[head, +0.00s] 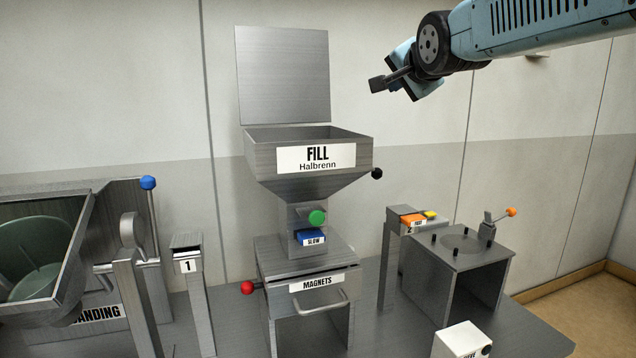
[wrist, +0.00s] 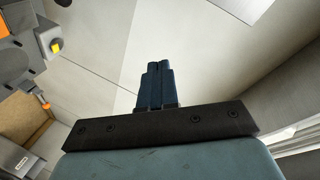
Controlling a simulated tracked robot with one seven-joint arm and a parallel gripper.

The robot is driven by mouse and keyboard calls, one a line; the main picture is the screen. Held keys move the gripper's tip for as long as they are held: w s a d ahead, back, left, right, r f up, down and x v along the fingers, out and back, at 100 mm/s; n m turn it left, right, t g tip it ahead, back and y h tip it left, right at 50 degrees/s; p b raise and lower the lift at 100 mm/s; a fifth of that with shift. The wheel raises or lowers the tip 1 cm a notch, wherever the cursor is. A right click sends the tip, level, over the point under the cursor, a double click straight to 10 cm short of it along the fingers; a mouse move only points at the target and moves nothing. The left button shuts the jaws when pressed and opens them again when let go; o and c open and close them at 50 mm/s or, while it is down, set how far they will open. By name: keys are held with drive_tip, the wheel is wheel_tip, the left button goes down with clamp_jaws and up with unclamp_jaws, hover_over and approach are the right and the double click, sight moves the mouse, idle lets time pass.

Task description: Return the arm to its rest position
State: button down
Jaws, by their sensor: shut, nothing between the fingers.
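My gripper (head: 378,84) is at the upper right of the head view, at the end of my light blue arm. It is raised in the air, to the right of the hopper's upright lid, and points left. In the wrist view my gripper (wrist: 159,66) has its two dark fingers together, with nothing between them. The fingers touch nothing that I can see; pale wall and panel lines lie behind them.
The FILL hopper (head: 267,160), with its open lid (head: 283,75), stands mid-bench. A tilted bin (head: 70,290) is at left. A metal stand (head: 440,275) with an orange-knobbed lever (head: 511,212) and a white box (head: 462,341) are at right. Air around my gripper is clear.

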drive_tip(key=s+d+f+n+g, duration=0.2)
drive_tip(key=s+f+n+g, duration=0.1)
drive_tip(key=s+f, duration=0.5)
drive_tip(key=s+d+f+n+g+h, duration=0.1)
drive_tip(key=s+d+f+n+g, duration=0.2)
drive_tip(key=s+f, duration=0.5)
drive_tip(key=s+d+f+n+g, duration=0.2)
drive_tip(key=s+f+n+g, duration=0.1)
drive_tip(key=s+f, duration=0.6)
drive_tip(key=shift+d+f+n+g+h, duration=0.3)
drive_tip(key=shift+f+h, duration=0.1)
drive_tip(key=shift+f, duration=0.35)
